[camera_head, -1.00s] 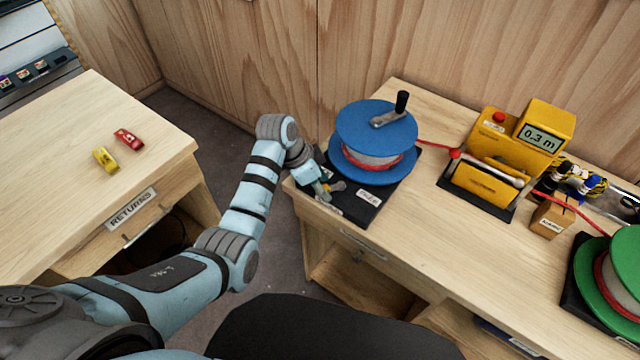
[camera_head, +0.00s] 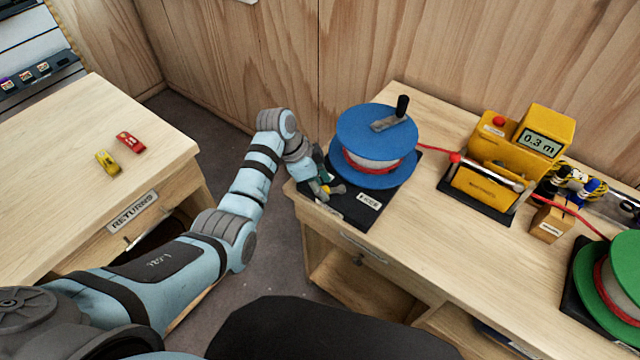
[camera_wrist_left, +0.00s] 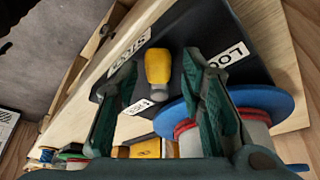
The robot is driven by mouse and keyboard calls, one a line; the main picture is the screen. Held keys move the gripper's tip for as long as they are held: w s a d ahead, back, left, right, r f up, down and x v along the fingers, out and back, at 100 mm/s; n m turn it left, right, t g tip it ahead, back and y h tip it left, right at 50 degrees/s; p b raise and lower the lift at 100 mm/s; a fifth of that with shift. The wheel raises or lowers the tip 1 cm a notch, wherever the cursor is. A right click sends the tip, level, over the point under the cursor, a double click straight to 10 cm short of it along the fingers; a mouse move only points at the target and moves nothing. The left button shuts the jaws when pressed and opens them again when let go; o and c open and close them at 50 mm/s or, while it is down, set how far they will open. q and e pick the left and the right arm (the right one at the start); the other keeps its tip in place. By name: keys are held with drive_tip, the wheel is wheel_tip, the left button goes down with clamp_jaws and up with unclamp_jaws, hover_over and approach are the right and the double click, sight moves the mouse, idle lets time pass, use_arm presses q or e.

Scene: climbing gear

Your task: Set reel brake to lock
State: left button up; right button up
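The blue reel (camera_head: 376,130) with a crank handle stands on a black base (camera_head: 362,212) at the desk's left end. Its brake lever has a yellow grip (camera_head: 338,190) and lies low at the reel's left front; in the wrist view the yellow grip (camera_wrist_left: 158,68) shows close up. My left gripper (camera_head: 324,190) is at the lever. In the wrist view its two fingers (camera_wrist_left: 166,98) are apart, with the grip showing between them and no clear contact. My right gripper is not in view.
A yellow length meter (camera_head: 490,165) reading 0.3 m stands right of the reel, with red rope running through it. A green reel (camera_head: 612,285) is at far right. The returns desk (camera_head: 60,190) at left holds a red and a yellow piece.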

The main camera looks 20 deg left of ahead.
use_arm(q)
drive_tip(key=v, duration=1.2)
drive_tip(key=shift+a, duration=0.1)
drive_tip(key=s+a+f+n+y, duration=0.1)
drive_tip(key=s+f+n, duration=0.4)
drive_tip(key=f, duration=0.4)
drive_tip(key=s+a+f+n+t+y, duration=0.1)
drive_tip(key=s+a+f+n, duration=0.1)
drive_tip(key=s, duration=0.6)
drive_tip(key=s+a+f+n+y, duration=0.1)
drive_tip(key=s+n+y, duration=0.15)
drive_tip(key=s, duration=0.55)
drive_tip(key=s+a+f+n+t, duration=0.1)
drive_tip(key=s+a+f+n, duration=0.15)
drive_tip(key=s, duration=0.55)
wheel_tip(320, 180, down, 18)
drive_tip(key=s+a+n+g, duration=0.1)
drive_tip(key=s+a, duration=0.1)
drive_tip(key=s+f+g, duration=0.1)
drive_tip(key=s+f, duration=1.3)
drive_tip(key=shift+a+g, duration=0.15)
drive_tip(key=shift+g, duration=0.15)
